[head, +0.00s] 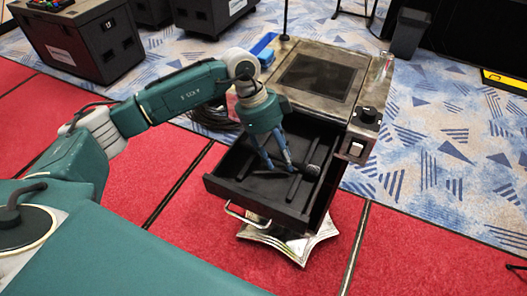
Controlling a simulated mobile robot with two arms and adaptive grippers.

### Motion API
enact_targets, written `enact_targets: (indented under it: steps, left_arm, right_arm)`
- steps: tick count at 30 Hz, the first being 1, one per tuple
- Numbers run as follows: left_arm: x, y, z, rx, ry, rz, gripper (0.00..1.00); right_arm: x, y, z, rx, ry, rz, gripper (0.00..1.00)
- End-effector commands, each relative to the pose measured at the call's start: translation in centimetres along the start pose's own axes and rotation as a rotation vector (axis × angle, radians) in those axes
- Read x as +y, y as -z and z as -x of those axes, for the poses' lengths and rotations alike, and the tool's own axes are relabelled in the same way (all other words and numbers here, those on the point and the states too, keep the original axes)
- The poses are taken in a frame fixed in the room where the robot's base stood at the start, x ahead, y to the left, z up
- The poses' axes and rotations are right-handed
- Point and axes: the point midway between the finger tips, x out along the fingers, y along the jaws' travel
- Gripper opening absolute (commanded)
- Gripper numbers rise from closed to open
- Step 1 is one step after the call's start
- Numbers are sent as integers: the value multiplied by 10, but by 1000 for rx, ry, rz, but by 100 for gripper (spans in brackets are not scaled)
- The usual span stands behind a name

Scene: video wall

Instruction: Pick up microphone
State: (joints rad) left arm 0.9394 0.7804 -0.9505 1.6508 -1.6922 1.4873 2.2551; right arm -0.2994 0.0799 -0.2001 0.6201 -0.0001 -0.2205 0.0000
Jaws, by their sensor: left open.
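A dark microphone (312,170) appears to lie in the open black drawer (262,203), with its rounded head toward the drawer's right side. Its handle is hard to tell from the dark bars inside the drawer. My left gripper (279,165) reaches down into the drawer with its two bluish fingers apart. It is to the left of the microphone's head, and nothing shows between the fingers. I cannot tell whether a finger touches the microphone. My right gripper is out of view.
The drawer belongs to a metal cabinet (345,58) with a dark panel on top and a knob (368,114) at its right. A blue bin (263,48) stands behind. Black cases (85,42) stand at the upper left. Patterned carpet (440,150) at right is free.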

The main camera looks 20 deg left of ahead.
Motion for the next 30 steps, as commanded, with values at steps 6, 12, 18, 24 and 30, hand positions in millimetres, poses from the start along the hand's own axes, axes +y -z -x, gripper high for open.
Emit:
enact_targets:
  steps: [6,12,18,24,30]
  left_arm:
    - [0,0,0,0,0,0,3]
    - [0,0,1,1,1,-1,0]
    - [0,2,3,1,2,-1,0]
    - [-2,8,19,1,4,-1,0]
    - [-2,24,56,2,8,-4,0]
  right_arm:
    - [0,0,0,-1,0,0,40]
    - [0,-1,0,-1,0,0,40]
    - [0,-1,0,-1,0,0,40]
    - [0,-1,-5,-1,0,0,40]
    - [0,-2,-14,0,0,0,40]
